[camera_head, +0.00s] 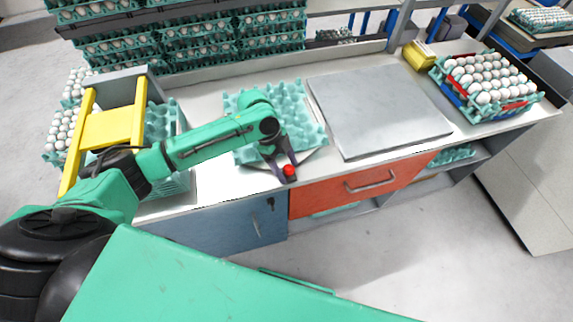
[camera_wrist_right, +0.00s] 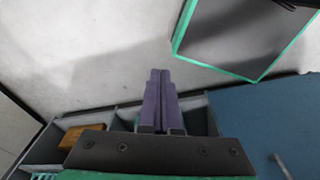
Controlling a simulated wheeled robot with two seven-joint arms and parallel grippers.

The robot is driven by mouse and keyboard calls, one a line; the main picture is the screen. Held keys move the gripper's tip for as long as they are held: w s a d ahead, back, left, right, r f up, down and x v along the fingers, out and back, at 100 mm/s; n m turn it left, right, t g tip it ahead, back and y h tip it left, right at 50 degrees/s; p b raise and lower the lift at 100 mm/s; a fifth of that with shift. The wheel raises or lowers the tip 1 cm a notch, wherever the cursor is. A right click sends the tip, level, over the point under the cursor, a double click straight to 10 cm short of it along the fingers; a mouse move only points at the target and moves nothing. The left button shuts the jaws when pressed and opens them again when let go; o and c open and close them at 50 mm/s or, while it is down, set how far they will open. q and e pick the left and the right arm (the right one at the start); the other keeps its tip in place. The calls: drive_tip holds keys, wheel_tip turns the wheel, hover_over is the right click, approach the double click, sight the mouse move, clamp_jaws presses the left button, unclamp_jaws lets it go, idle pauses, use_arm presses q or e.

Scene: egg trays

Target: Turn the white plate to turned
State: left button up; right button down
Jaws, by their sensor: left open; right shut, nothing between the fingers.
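A white plate (camera_head: 315,158) seems to lie on the workbench under a teal egg tray (camera_head: 305,128); only a pale strip of it shows at the tray's front edge, and its full outline is hidden. A small red knob (camera_head: 289,171) sits at the front of this plate. My left gripper (camera_head: 288,174) is open, its dark fingers around or just over the knob; I cannot tell whether they touch it. My right gripper (camera_wrist_right: 160,73) shows in the right wrist view, shut and empty, with bare floor beyond its fingertips.
A flat grey square slab (camera_head: 378,108) lies right of the tray. A full egg tray (camera_head: 488,80) stands at the bench's right end. A yellow frame (camera_head: 108,128) and stacked trays stand on the left. An orange drawer (camera_head: 360,187) is below the front edge.

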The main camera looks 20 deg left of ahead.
use_arm(q)
drive_tip(key=shift+w+f, duration=0.1)
drive_tip(key=shift+w, duration=0.05)
clamp_jaws()
idle(1.1)
